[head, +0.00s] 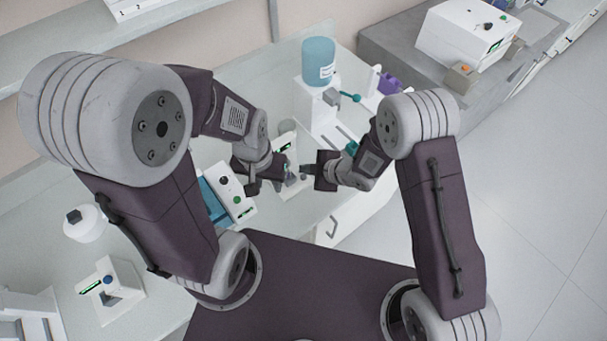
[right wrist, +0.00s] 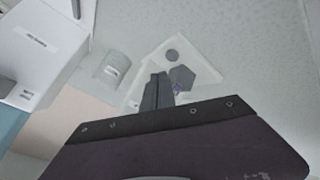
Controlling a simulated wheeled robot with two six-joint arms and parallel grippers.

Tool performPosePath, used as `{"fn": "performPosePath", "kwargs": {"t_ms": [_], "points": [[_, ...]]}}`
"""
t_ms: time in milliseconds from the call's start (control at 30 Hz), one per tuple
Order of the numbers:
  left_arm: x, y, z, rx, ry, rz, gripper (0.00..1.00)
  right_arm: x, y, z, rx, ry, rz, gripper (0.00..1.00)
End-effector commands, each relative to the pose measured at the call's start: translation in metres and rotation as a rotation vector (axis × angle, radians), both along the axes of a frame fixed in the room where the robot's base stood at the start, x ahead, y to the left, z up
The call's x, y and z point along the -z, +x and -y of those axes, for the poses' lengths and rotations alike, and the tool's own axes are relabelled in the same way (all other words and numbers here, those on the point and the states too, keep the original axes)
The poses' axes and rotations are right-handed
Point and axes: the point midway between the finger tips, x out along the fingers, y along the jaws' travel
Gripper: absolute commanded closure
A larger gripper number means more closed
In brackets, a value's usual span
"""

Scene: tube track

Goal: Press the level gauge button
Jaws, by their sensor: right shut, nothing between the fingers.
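A small white device (head: 292,186) sits on the bench between my two grippers, partly hidden by them; I cannot read a label that marks it as the level gauge. In the right wrist view it shows as a white plate (right wrist: 205,68) with a round grey button (right wrist: 172,55) and a dark six-sided block (right wrist: 182,77). My right gripper (head: 305,172) is shut and empty beside the device; its fingertips (right wrist: 158,85) appear close to the button and block, contact unclear. My left gripper (head: 266,184) appears open at the device's left side.
A similar white device with a blue knob (head: 108,281) stands at lower left. A white box with buttons (head: 236,193) stands left of my left gripper. A blue-topped dispenser (head: 318,62) stands behind. A grey-white cup (right wrist: 112,68) is near the plate.

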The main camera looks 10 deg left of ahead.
Motion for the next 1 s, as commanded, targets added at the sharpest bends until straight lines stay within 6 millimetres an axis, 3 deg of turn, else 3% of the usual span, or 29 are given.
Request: {"fn": "performPosePath", "kwargs": {"t_ms": [33,333,1000], "points": [[-0.009,0.000,0.000,0.000,0.000,0.000,0.64,-0.010,0.000,0.000,0.001,0.000,0.001,1.00],[-0.032,0.000,0.000,0.000,0.000,0.000,0.64,-0.040,0.000,0.000,0.001,0.000,-0.001,1.00],[-0.031,0.000,0.000,0.000,0.000,0.000,0.64,-0.040,0.000,0.000,0.001,0.000,-0.001,1.00]]}}
